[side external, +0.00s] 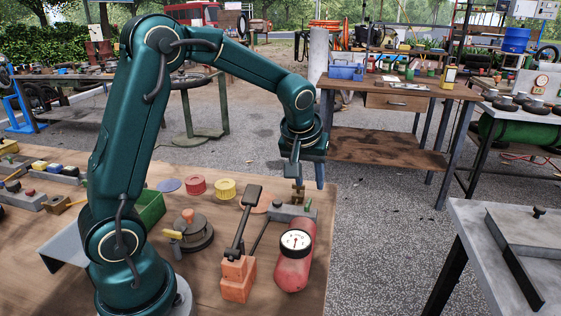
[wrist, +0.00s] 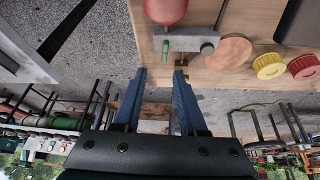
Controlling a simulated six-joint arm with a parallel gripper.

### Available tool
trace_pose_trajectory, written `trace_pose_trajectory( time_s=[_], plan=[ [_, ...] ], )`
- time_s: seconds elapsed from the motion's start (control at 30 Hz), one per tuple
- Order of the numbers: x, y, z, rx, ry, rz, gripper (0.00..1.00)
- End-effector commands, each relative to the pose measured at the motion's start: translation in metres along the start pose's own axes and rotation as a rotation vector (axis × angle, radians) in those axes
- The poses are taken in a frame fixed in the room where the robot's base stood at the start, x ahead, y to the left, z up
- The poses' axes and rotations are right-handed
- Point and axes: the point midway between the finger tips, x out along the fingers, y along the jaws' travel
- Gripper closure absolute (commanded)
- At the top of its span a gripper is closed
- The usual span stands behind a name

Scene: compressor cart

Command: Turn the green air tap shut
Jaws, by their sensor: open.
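The green air tap (side external: 308,204) is a small upright green handle at the right end of a grey block (side external: 288,213), behind the red tank (side external: 292,267) with a round gauge. In the wrist view the green tap (wrist: 165,48) shows at the top middle, beside the grey block (wrist: 192,41). My gripper (side external: 307,182) hangs above the block near the table's edge, its two fingers apart. In the wrist view the open fingers (wrist: 160,76) have the tap just beyond and roughly between their tips. Nothing is held, and I see no contact.
A brass fitting (side external: 298,192) stands on the block close to the fingers. A long black lever on an orange-red block (side external: 237,279) is left of the tank. Yellow (side external: 225,189) and red (side external: 195,186) ribbed cylinders stand further left. Open floor lies right of the table.

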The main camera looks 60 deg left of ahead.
Motion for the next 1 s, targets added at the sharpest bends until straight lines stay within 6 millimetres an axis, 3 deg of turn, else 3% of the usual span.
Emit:
trace_pose_trajectory(
  time_s=[0.5,0.9,0.93,1.0],
  plan=[
    [0.057,-0.007,0.009,-0.001,-0.042,-0.028,0.59],
    [0.065,-0.007,0.009,-0.001,-0.038,-0.026,0.59],
    [0.065,-0.007,0.009,-0.001,-0.038,-0.026,0.66],
    [0.065,-0.007,0.009,-0.001,-0.039,-0.026,0.93]
  ],
)
